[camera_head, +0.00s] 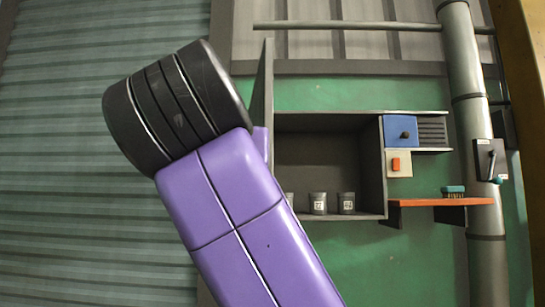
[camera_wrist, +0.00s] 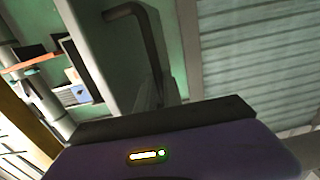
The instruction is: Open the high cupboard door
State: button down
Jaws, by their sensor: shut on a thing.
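The high cupboard (camera_head: 330,150) is on the green wall, and its dark inside shows. Its grey door (camera_head: 263,95) stands swung outward at the left, seen nearly edge-on. In the wrist view, a dark bent bar handle (camera_wrist: 145,38) runs along the door down toward my gripper (camera_wrist: 160,98). My gripper is shut on the handle; the dark gripper body hides much of the contact. In the head view, my purple arm hides the gripper and the lower part of the door.
Several grey jars (camera_head: 319,203) stand on the cupboard floor. An orange shelf (camera_head: 440,202) with a teal brush (camera_head: 453,191), a blue box (camera_head: 400,132) and a grey vertical pipe (camera_head: 465,80) are to the right. A horizontal pipe (camera_head: 350,26) runs above.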

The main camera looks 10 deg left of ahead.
jog(key=shift+m+h, duration=0.6)
jog(key=shift+h, duration=0.3)
jog(key=shift+s+a+p, duration=0.15)
jog(key=shift+a, duration=0.95)
jog(key=shift+s+a+p, duration=0.1)
jog(key=shift+a+p, duration=0.05)
jog(key=shift+a, duration=0.95)
jog(key=c, duration=1.8)
grip_release()
jog(key=shift+o, duration=0.2)
jog(key=s+b, duration=0.3)
jog(key=s, duration=0.4)
jog(key=shift+s+d, duration=0.2)
jog(key=shift+s, duration=0.2)
